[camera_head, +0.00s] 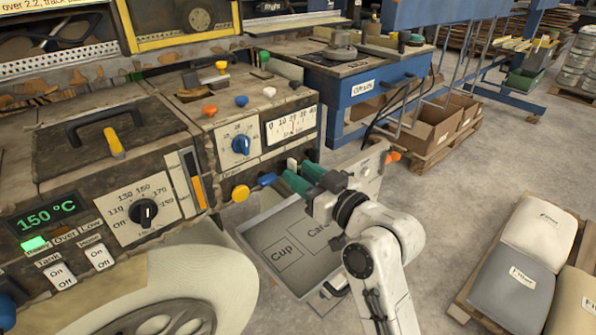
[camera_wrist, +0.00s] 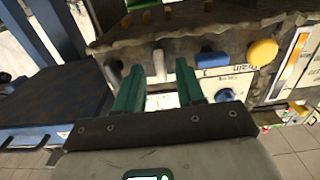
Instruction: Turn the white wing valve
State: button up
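The white wing valve (camera_head: 292,164) is a small upright tab on the front of the worn machine, right of a blue valve (camera_head: 267,180) and a yellow knob (camera_head: 240,193). In the wrist view the white wing valve (camera_wrist: 159,66) shows beyond and between my two green fingers. My gripper (camera_head: 296,173) is close in front of it in the head view. In the wrist view my gripper (camera_wrist: 158,80) is open, with a clear gap between the fingers. The fingers appear apart from the valve; the exact distance is hard to tell.
Below my gripper is a grey tray (camera_head: 262,238) with marked places, one labelled "Cup". An orange knob (camera_head: 393,156) is to the right. A gauge panel (camera_head: 290,125) sits above the valves. Filled sacks (camera_head: 540,232) lie on a pallet at right; the floor between is clear.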

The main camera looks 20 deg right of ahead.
jog(key=v, duration=0.9)
dwell(0.3)
